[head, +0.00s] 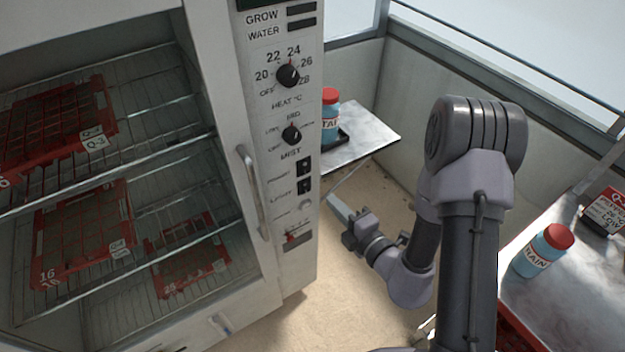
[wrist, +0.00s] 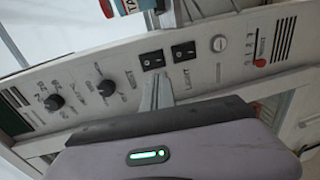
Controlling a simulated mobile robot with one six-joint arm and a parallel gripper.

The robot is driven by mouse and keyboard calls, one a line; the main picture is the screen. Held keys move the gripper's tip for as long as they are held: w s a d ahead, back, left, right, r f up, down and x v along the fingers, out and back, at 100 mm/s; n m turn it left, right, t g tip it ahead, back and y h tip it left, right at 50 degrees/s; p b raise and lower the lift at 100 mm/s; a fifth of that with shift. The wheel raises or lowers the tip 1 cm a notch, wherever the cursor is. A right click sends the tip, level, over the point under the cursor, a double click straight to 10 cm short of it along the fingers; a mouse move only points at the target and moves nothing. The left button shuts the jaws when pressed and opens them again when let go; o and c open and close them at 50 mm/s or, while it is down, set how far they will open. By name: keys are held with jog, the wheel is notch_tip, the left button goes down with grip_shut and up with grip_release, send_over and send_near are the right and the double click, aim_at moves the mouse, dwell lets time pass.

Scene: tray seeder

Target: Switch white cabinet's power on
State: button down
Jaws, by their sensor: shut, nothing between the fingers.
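The white cabinet (head: 235,120) stands at the left with a control panel on its right front edge. Two black rocker switches, an upper one (head: 304,167) and a lower one (head: 304,186), sit below the two dials. In the wrist view they appear side by side, one at left (wrist: 151,60) and one at right (wrist: 183,51). The right one's label seems to read LIGHT; the left one's label is hard to read. My gripper (head: 336,206) is shut and empty, just right of the panel. In the wrist view its fingertips (wrist: 157,86) point toward the switches; contact cannot be told.
The heat dial (head: 288,75) and mist dial (head: 291,134) are above the switches; a red-marked control (head: 290,238) is below. A door handle (head: 252,190) juts out left of the panel. A blue bottle (head: 330,118) stands behind; another bottle (head: 543,251) is on the right table.

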aim_at(306, 173)
jog(key=b+x, duration=0.2)
jog(key=x, duration=0.8)
jog(key=shift+f, duration=0.1)
jog(key=shift+w+a, duration=0.25)
jog(key=shift+w, duration=0.05)
